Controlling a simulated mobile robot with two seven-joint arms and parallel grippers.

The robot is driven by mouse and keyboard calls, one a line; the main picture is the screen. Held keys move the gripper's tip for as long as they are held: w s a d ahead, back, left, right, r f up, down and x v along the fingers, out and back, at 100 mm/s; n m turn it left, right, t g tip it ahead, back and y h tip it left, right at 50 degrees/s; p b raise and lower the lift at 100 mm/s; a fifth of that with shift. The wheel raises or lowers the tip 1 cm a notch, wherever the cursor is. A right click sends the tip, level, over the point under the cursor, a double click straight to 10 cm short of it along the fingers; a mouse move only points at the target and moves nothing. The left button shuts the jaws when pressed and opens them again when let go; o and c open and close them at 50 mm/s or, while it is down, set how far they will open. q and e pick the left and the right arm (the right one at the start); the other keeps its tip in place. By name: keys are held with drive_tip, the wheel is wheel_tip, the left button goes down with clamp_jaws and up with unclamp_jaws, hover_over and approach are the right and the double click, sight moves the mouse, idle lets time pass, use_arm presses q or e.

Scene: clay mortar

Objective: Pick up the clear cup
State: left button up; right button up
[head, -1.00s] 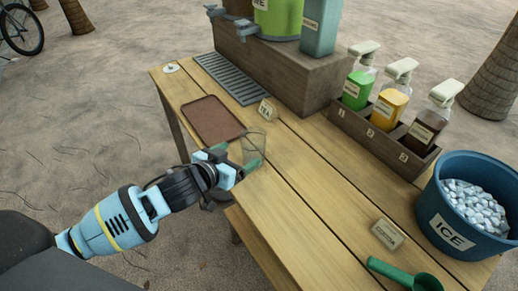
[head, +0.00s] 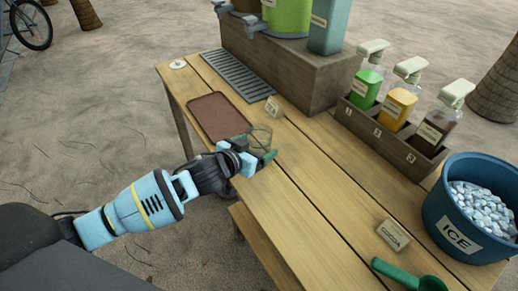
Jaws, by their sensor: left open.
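The clear cup (head: 262,134) stands on the wooden table near its left edge, just right of the brown tray. It is see-through, and its lower part is hidden by my gripper. My left gripper (head: 256,159) comes in from the left, low at the cup's near side. Its jaws are open, with one finger on the cup's left and the teal-tipped finger at its right. I cannot tell whether either finger touches the cup. My right gripper is not in view.
The brown tray (head: 217,117) lies close behind the gripper. A drip grate (head: 238,75), a bottle rack (head: 388,131), a blue ice bucket (head: 463,235), a green scoop (head: 408,277) and a cocoa sign (head: 392,236) are also on the table. The table's middle is clear.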

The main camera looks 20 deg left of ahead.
sight(264, 132)
use_arm(q)
drive_tip(key=shift+x, duration=1)
drive_tip(key=shift+c, duration=0.5)
drive_tip(key=c, duration=1)
drive_tip(key=shift+o, duration=0.2)
drive_tip(key=shift+r, duration=0.15)
drive_tip(key=shift+r, duration=0.7)
drive_tip(key=shift+s+a+r, duration=0.15)
drive_tip(key=shift+a+r, duration=0.05)
drive_tip(key=shift+r, duration=0.85)
drive_tip(key=s+a+r, duration=0.1)
drive_tip(key=s+a, duration=0.9)
drive_tip(key=s, duration=0.1)
drive_tip(key=shift+s+a, duration=0.15)
drive_tip(key=shift+a, duration=0.25)
